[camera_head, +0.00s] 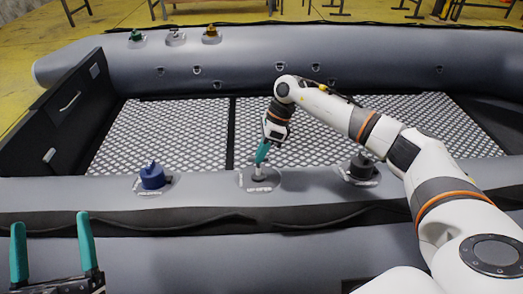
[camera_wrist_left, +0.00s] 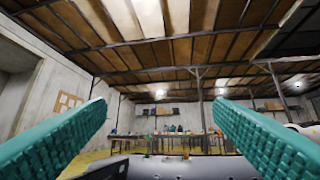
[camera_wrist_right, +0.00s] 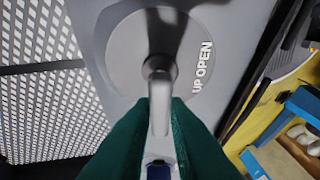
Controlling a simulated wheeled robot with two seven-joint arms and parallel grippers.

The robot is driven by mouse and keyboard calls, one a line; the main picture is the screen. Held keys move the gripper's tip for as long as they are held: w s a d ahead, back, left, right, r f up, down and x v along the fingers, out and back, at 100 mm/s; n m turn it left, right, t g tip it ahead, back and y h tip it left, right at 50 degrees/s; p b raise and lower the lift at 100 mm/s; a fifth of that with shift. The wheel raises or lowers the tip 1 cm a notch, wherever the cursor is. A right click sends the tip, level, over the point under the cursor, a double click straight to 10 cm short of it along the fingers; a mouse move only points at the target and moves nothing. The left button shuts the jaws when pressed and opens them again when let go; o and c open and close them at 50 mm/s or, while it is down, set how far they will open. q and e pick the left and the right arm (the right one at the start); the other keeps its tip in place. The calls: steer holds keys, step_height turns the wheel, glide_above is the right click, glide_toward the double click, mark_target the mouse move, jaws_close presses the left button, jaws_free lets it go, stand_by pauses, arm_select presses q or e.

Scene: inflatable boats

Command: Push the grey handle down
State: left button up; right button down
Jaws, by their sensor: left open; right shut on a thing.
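The grey handle (camera_wrist_right: 159,98) stands up from a round grey valve base marked "UP OPEN" in the right wrist view. In the head view the handle (camera_head: 257,172) is small, on the near tube of the boat, at the middle. My right gripper (camera_head: 262,155) reaches it from above, and its teal fingers are shut on the handle, one on each side in the right wrist view. My left gripper (camera_head: 52,250) is open and empty at the lower left of the head view, fingers pointing up, away from the handle.
A blue valve cap (camera_head: 152,176) is left of the handle and a black one (camera_head: 362,167) right of it on the same tube (camera_head: 208,183). The patterned boat floor (camera_head: 165,128) lies between.

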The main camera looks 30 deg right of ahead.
arm_select(q)
steer(key=shift+s+r+t+h, duration=0.5)
steer(key=shift+s+r+t, duration=0.45)
steer(key=shift+r+t, duration=0.1)
arm_select(e)
steer(key=shift+s+a+f, duration=0.1)
steer(key=shift+s+f, duration=0.05)
steer(key=shift+f, duration=0.55)
steer(key=shift+s+f, duration=0.15)
steer(key=shift+f, duration=0.5)
steer(key=c, duration=1.4)
jaws_free()
steer(key=shift+r, duration=0.1)
steer(key=shift+w+r, duration=0.1)
steer(key=shift+r, duration=0.15)
arm_select(q)
steer(key=w+f+g+y+p, duration=0.2)
steer(key=w+f+g, duration=0.2)
steer(key=f+g, duration=0.4)
steer(key=shift+w+a+f+y, duration=0.25)
steer(key=shift+f+y, duration=0.15)
steer(key=shift+f, duration=0.3)
arm_select(e)
steer(key=v, duration=1.1)
steer(key=shift+d, duration=0.25)
